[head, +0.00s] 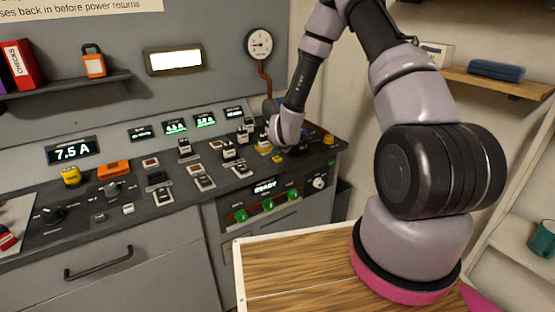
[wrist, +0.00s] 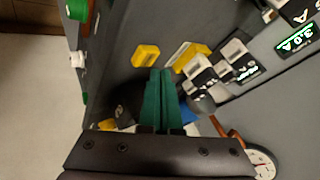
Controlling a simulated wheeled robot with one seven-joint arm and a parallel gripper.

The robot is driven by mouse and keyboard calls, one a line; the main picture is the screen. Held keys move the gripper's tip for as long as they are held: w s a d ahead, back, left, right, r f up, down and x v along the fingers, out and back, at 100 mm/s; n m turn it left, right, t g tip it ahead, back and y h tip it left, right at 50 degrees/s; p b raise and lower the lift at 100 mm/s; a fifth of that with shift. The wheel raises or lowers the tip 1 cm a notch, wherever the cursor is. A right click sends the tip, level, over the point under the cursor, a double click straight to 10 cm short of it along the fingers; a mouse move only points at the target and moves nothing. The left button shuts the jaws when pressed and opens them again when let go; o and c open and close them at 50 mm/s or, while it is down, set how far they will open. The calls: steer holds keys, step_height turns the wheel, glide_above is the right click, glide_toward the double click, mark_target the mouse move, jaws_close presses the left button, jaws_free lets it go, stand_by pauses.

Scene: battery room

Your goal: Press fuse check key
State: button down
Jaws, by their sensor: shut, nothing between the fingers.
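No key's label is readable, so I cannot tell which is the fuse check key. In the wrist view, my gripper (wrist: 161,73) has its two green fingers together and empty, pointing at the dark console top. A yellow key (wrist: 145,56) lies just left of the fingertips, and a second yellow piece (wrist: 197,53) lies to their right beside a pale strip. Whether the fingertips touch the console is unclear.
Black-and-white switches (head: 228,152) stand left of my gripper, close by in the wrist view too. A round gauge (head: 260,45) hangs on the wall behind. A yellow block (head: 328,138) sits at the console's right end. Green knobs (head: 267,205) line the front face.

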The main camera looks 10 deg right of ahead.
mark_target(277, 160)
steer(key=shift+f, duration=0.1)
steer(key=shift+f, duration=0.3)
steer(key=shift+f, duration=0.4)
stand_by(0.8)
steer(key=shift+r, duration=0.8)
steer(key=shift+r, duration=2.55)
